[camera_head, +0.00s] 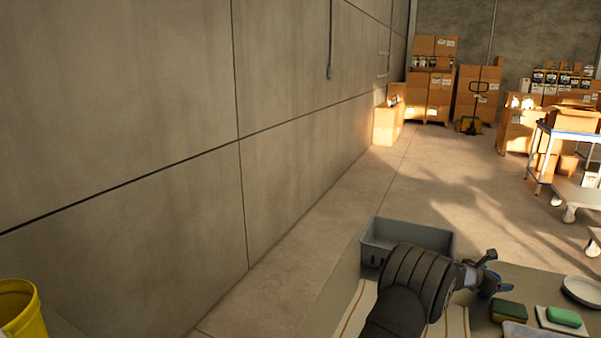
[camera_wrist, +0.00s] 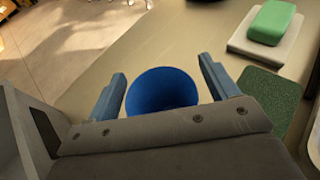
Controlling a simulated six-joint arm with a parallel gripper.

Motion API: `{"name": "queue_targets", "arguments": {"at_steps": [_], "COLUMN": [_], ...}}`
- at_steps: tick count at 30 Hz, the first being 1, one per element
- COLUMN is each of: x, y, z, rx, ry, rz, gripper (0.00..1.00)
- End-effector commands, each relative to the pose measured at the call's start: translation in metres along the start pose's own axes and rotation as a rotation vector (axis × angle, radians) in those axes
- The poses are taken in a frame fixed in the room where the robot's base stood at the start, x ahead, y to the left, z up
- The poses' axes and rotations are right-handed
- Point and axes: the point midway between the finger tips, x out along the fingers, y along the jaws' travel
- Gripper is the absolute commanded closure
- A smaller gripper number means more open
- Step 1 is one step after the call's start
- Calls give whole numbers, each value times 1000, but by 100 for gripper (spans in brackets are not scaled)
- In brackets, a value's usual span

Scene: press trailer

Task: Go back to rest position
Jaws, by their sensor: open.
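My gripper (camera_head: 490,282) is over the table at the lower right of the head view, at the end of my dark arm. In the wrist view my gripper (camera_wrist: 168,85) is open, with its two blue fingers apart. A round blue cup-like object (camera_wrist: 162,92) shows between the fingers, with gaps on both sides. Its lower part is hidden behind the gripper body. I cannot tell its height relative to the fingertips. In the head view I cannot separate it from the blue fingers.
A grey bin (camera_head: 375,252) stands behind my arm. A green sponge (camera_head: 508,312), a green block (camera_head: 564,316) on a white dish and a pale plate (camera_head: 582,288) lie right of it. A yellow bucket (camera_head: 32,318) is far left, near the concrete wall (camera_head: 130,120).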

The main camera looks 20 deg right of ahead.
Motion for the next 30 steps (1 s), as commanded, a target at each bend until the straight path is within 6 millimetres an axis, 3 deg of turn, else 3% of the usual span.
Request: {"name": "queue_targets", "arguments": {"at_steps": [6,26,30], "x": [-17,-51,-65], "y": [0,-115,-91], "z": [42,100,96], "rx": [1,0,-10], "ry": [-4,-2,0], "rz": [1,-2,27], "gripper": [20,20,20]}}
